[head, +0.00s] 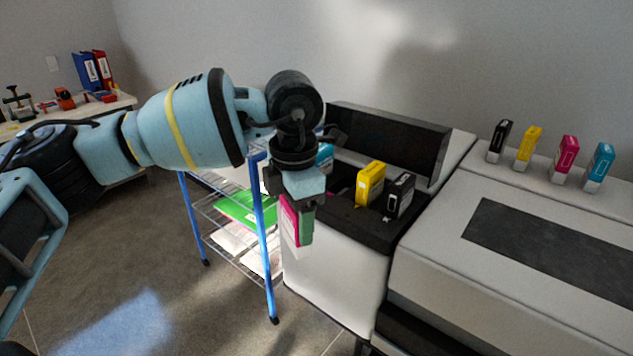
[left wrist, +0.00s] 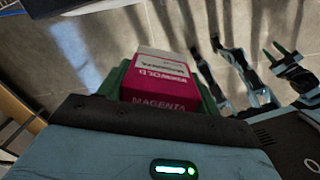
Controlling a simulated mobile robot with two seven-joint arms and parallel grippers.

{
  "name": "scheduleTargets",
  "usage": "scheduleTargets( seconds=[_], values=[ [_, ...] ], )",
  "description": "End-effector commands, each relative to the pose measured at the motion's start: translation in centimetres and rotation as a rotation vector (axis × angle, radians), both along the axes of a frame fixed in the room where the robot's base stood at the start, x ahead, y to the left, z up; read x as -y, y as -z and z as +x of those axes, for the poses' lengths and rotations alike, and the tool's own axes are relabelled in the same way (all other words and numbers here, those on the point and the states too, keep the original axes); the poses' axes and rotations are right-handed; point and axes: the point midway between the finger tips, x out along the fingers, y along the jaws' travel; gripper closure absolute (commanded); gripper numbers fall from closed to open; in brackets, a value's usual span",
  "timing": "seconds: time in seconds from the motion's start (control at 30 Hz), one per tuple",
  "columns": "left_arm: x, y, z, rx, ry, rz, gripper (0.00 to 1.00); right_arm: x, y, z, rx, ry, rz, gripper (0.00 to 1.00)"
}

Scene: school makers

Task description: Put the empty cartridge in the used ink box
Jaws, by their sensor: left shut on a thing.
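My left gripper (head: 299,226) is shut on a magenta ink cartridge (head: 289,219) and holds it in the air at the front left corner of the open printer. The left wrist view shows the cartridge (left wrist: 160,80) between green finger pads, its label reading MAGENTA. In the printer's dark cartridge bay (head: 345,209) stand a yellow cartridge (head: 369,184), a black cartridge (head: 400,195) and a cyan cartridge (head: 325,157) partly behind my wrist. I cannot make out a box marked for used ink. What may be my right gripper (left wrist: 284,62) shows small in the left wrist view.
Black, yellow, magenta and cyan cartridges (head: 564,158) stand on the printer's right top (head: 460,190). The raised dark lid (head: 390,140) is behind the bay. A blue-framed wire cart (head: 268,240) with a green item and papers stands left of the printer. Open floor lies front left.

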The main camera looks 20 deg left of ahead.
Motion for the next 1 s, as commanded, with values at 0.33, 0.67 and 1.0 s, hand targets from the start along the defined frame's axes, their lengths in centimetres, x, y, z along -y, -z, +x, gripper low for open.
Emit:
scheduleTargets(
  seconds=[0.33, 0.67, 1.0],
  values=[
    [-1.0, 3.0, -2.4, -0.021, 0.744, 0.015, 0.63, 0.0, -0.2, 0.3, 0.007, 0.0, 0.001, 0.64],
    [-1.8, 5.7, -5.0, -0.04, 1.451, 0.021, 0.63, -0.1, -0.5, 0.8, 0.019, 0.001, 0.002, 0.64],
    [-2.4, 7.9, -7.8, -0.045, 2.119, 0.017, 0.63, -0.2, -0.5, 0.8, 0.018, 0.004, 0.005, 0.64]
  ],
)
